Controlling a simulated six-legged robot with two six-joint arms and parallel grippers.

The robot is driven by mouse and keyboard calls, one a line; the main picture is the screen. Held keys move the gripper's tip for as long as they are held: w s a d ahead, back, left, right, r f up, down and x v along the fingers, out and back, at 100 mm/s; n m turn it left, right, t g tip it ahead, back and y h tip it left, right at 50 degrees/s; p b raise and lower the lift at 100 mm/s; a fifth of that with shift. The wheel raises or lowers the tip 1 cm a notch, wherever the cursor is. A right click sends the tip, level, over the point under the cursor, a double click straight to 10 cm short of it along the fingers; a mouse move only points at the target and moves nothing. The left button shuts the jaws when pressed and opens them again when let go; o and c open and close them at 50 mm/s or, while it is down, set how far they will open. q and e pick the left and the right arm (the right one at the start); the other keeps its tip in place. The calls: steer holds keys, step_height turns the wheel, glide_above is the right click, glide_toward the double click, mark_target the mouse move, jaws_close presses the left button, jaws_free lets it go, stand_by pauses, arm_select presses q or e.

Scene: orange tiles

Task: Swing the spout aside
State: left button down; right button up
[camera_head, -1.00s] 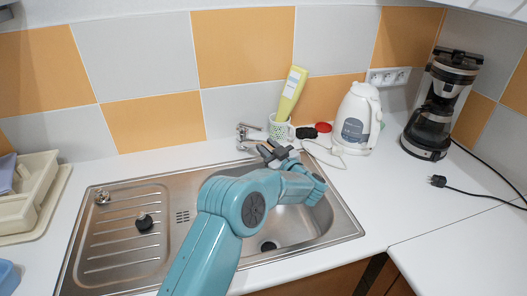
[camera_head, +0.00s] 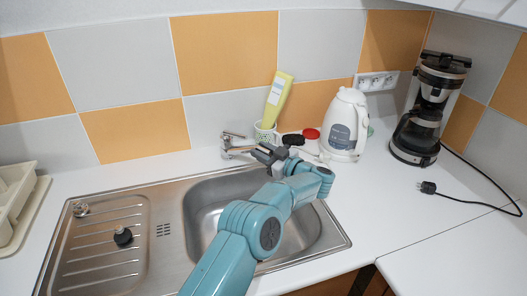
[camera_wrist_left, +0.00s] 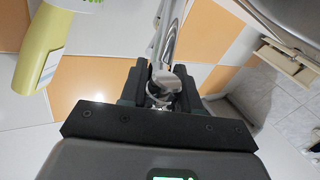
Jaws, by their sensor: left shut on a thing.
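The chrome tap (camera_head: 228,143) stands behind the steel sink (camera_head: 196,210), with its spout pointing right toward my left gripper (camera_head: 264,153). The gripper is shut on the spout, over the back edge of the basin. In the left wrist view, the chrome spout (camera_wrist_left: 168,45) runs down between the dark fingers (camera_wrist_left: 164,84). The end of the spout is partly hidden by the gripper. My right gripper is in neither view.
A yellow bottle (camera_head: 276,98) in a holder (camera_head: 263,132), a dark object (camera_head: 293,139) and a red lid (camera_head: 311,133) stand close behind the gripper. A white kettle (camera_head: 345,125) and a coffee maker (camera_head: 429,108) are to the right.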

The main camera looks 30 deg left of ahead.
arm_select(q)
steer(key=shift+s+a, duration=0.1)
steer(key=c, duration=0.9)
jaws_free()
steer(key=shift+f, duration=0.1)
steer(key=shift+d, duration=0.3)
steer(key=s+d+b, duration=0.1)
steer(key=d, duration=0.4)
steer(key=s+d, duration=0.1)
steer(key=d, duration=0.4)
steer(key=d+b, duration=0.1)
steer(key=d, duration=0.4)
steer(key=shift+s+d+b, duration=0.2)
steer(key=shift+s+b, duration=0.1)
steer(key=shift+s, duration=0.1)
